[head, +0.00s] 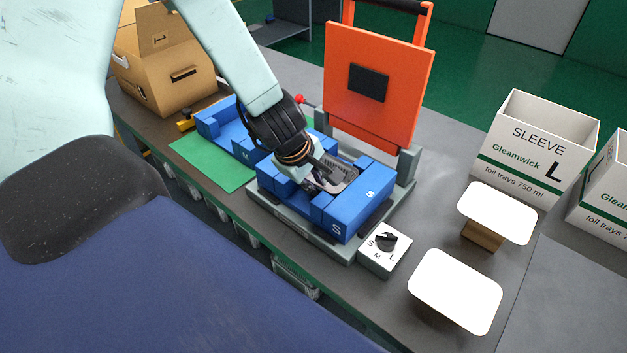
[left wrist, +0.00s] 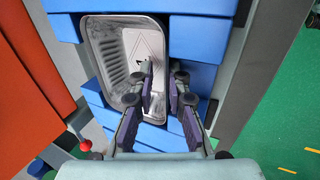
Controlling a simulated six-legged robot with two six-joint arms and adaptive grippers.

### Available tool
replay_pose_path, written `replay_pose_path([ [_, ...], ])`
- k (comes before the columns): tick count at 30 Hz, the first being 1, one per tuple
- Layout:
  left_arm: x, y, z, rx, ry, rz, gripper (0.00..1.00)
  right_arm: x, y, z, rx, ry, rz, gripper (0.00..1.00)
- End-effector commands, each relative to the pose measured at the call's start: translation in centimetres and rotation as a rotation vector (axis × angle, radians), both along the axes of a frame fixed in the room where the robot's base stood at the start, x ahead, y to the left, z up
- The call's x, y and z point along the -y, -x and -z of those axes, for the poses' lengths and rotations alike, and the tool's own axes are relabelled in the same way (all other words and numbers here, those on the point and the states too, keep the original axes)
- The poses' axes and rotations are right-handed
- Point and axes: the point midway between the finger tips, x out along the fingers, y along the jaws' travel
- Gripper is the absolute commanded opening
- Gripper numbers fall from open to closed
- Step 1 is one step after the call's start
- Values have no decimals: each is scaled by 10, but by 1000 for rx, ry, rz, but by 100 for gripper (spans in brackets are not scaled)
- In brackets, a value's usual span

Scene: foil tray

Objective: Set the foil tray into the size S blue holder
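The foil tray (head: 345,170) lies between the blocks of the blue holder marked S (head: 345,222), mostly behind my gripper in the head view. In the left wrist view the silver tray (left wrist: 108,72) shows its ribbed wall and flat floor, with blue blocks (left wrist: 195,48) around it. It looks roughly level; whether it rests fully on the bottom, I cannot tell. My left gripper (head: 318,183) reaches down at the tray. In the left wrist view its fingers (left wrist: 161,78) stand apart, one over the tray's inside and one outside its rim. My right gripper is not in view.
An orange plate (head: 400,105) stands upright behind the S holder. A blue holder marked M (head: 223,130) is to the left by a green mat (head: 205,165). A knob box (head: 385,252), two white-topped stands (head: 497,212) (head: 455,290), sleeve boxes (head: 535,155) and a cardboard box (head: 150,80) surround it.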

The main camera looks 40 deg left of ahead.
Motion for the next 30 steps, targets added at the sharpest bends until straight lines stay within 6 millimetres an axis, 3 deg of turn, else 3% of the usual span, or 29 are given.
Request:
replay_pose_path([
  [5,0,0,0,0,0,0,32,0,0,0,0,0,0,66],
  [16,0,1,-3,2,1,-1,32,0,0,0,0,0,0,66],
  [30,-2,17,-42,6,5,-5,32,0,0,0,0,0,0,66],
])
